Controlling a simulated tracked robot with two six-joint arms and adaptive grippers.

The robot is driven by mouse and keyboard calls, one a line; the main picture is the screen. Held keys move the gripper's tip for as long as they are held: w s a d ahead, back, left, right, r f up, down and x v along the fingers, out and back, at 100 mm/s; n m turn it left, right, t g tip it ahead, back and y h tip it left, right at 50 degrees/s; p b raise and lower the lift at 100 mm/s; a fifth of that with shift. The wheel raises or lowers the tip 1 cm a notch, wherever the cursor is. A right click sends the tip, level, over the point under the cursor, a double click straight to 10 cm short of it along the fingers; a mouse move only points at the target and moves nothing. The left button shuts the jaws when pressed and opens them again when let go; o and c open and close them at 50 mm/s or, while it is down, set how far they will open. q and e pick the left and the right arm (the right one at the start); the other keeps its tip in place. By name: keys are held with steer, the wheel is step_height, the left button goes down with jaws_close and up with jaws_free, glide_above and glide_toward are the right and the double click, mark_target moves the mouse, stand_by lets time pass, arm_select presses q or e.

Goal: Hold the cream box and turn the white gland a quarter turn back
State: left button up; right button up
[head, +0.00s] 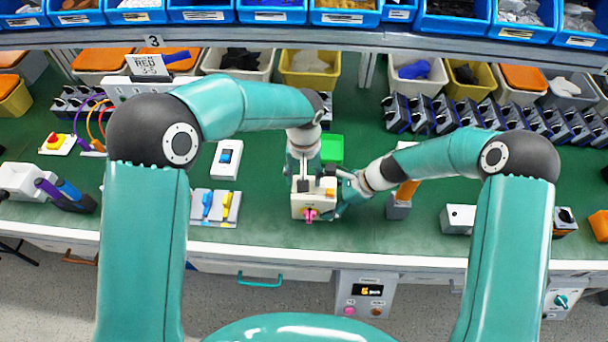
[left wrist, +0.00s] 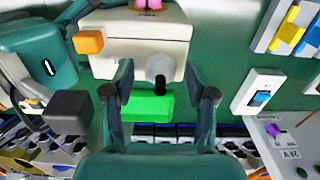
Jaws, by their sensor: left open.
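The cream box (head: 312,205) stands near the bench's front edge, with a pink knob (head: 309,214) on its near side. In the left wrist view the cream box (left wrist: 135,42) shows an orange gland (left wrist: 88,40) and a whitish gland (left wrist: 158,68) with a dark tip. My left gripper (left wrist: 160,75) is open, its fingers apart on either side of the whitish gland, with no clear contact visible. In the head view the left gripper (head: 306,182) is at the box's far side. My right gripper (head: 341,198) is at the box's right side; its fingers are too small to judge.
A green block (head: 332,148) lies behind the box. A blue rocker switch (head: 226,158) and a panel of coloured levers (head: 215,207) stand to the left. A grey post with an orange top (head: 399,204) stands right, close to my right arm.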

steer(key=shift+f, duration=0.1)
arm_select(q)
step_height(320, 180, up, 12)
stand_by(0.5)
arm_select(e)
steer(key=o, duration=1.2)
